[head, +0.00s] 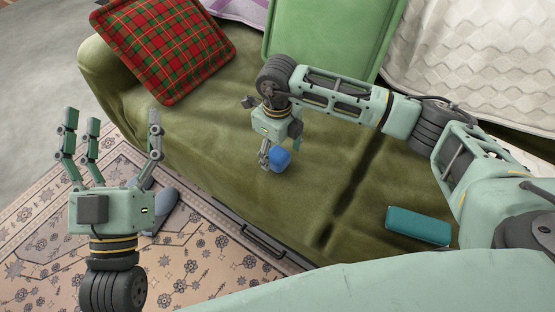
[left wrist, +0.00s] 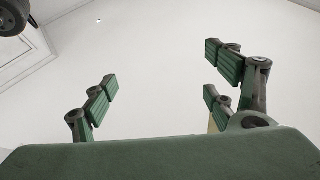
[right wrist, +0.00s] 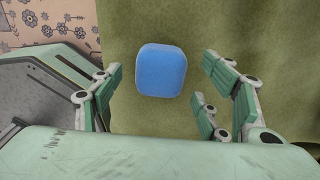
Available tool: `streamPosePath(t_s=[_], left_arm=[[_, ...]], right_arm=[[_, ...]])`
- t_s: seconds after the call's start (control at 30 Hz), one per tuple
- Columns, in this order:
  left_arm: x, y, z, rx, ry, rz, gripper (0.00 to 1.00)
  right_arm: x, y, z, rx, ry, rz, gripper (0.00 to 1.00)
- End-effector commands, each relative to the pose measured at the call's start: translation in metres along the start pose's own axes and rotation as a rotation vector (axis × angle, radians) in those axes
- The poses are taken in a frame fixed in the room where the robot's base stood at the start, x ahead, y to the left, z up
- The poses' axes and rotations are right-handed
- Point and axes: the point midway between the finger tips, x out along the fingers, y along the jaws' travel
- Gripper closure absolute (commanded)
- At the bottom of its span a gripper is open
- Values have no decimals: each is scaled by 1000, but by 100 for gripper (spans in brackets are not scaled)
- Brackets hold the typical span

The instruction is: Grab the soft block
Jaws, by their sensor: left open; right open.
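The soft block is a small blue block with rounded edges (head: 280,159), lying on the green sofa seat (head: 330,190). In the right wrist view the blue block (right wrist: 162,70) lies between and just beyond my open fingers. My right gripper (head: 266,158) points down over the sofa beside the block, partly overlapping it in the head view. In its wrist view my right gripper (right wrist: 160,100) is open, with no finger seen pressing on the block. My left gripper (head: 115,130) is raised at the left, open and empty. The left wrist view shows its open fingers (left wrist: 165,95) against a plain pale surface.
A teal box-like object (head: 418,225) lies on the sofa at the right. A red plaid pillow (head: 163,45) and a green cushion (head: 330,35) stand at the back. A patterned rug (head: 215,265) covers the floor in front. The seat around the block is mostly clear.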

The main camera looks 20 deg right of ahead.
Motion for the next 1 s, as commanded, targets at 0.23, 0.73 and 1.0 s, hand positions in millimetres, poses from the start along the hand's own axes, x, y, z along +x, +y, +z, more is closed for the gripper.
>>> streamPosePath(t_s=[0.23, 0.73, 1.0], left_arm=[[-1, 2, -20, -4, 100, 4, 21], [-1, 2, -20, -4, 100, 4, 21], [-1, 2, -20, -4, 99, 4, 21]], right_arm=[[12, 0, 0, 1, 0, -1, 31], [12, 0, 0, 1, -1, -1, 57], [12, 0, 0, 1, -1, -1, 80]])
